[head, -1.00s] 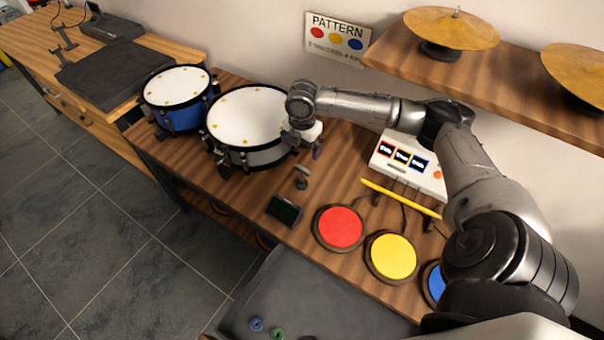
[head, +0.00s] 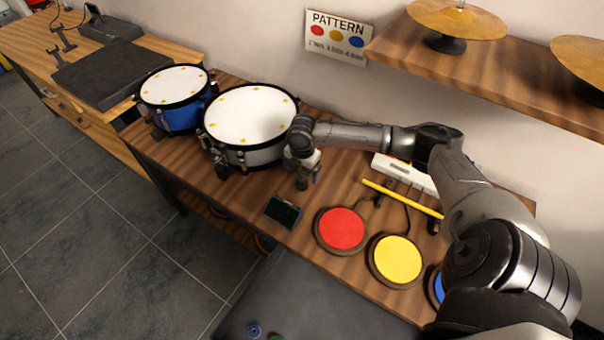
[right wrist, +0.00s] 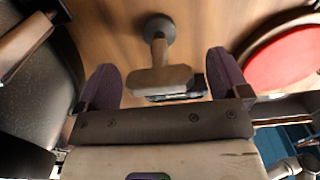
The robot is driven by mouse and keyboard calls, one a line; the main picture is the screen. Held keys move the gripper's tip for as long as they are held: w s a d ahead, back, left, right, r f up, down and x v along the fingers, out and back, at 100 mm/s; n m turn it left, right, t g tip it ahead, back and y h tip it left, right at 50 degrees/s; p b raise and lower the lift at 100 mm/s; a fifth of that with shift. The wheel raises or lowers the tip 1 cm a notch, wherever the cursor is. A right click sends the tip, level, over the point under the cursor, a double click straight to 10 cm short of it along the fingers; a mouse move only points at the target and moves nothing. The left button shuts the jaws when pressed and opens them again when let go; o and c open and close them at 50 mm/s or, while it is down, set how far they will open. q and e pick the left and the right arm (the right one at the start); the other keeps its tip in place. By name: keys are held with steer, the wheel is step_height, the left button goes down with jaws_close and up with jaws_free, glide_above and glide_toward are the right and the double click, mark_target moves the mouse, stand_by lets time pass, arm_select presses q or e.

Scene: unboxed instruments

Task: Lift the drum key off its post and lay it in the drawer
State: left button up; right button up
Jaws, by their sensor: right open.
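The drum key (right wrist: 160,80) is a grey T-shaped piece on its post, above a round base on the wooden bench. In the head view the drum key (head: 302,183) is small and partly covered by my gripper, in front of the white drum. My right gripper (right wrist: 163,77) is open, with one purple finger on each side of the key's crossbar and a gap showing on both sides. In the head view my right gripper (head: 312,170) is just above the key. A drawer front (head: 75,112) shows under the left bench; it looks shut. My left gripper is out of view.
The white drum (head: 250,115) and blue drum (head: 173,88) stand left of the gripper. A small dark display (head: 283,211), red pad (head: 341,230), yellow pad (head: 396,260) and yellow stick (head: 402,198) lie nearby. A cymbal shelf (head: 480,75) overhangs the back right.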

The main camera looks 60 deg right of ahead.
steer(key=shift+f, duration=0.3)
steer(key=shift+c, duration=1.4)
steer(key=c, duration=0.7)
steer(key=shift+r, duration=0.25)
step_height(320, 180, up, 10)
steer(key=p, duration=0.3)
steer(key=shift+f, duration=0.15)
